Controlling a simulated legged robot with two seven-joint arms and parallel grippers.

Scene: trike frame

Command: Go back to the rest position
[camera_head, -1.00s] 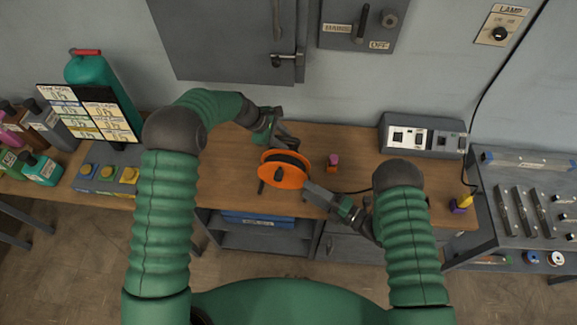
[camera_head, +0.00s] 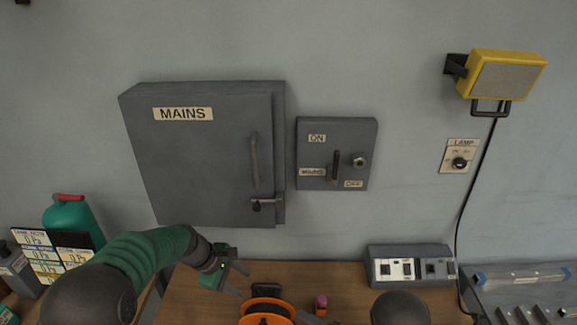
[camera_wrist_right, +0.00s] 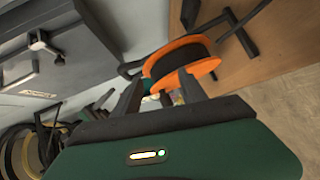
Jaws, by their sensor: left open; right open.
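The orange reel (camera_head: 258,308) with a dark core stands on the wooden bench, cut by the bottom edge of the head view. My left gripper (camera_head: 242,280) is open and empty, left of the reel and apart from it. My right gripper barely shows at the bottom of the head view, beside the reel. In the right wrist view my right gripper (camera_wrist_right: 160,90) has its fingers apart, with the orange reel (camera_wrist_right: 208,62) just past the fingertips. I cannot tell whether they touch it.
A grey MAINS cabinet (camera_head: 200,155) and a switch box (camera_head: 345,135) hang on the wall. A small pink-topped item (camera_head: 321,303) stands right of the reel. A grey socket box (camera_head: 405,255) sits at the bench back. A price display (camera_head: 45,260) stands at left.

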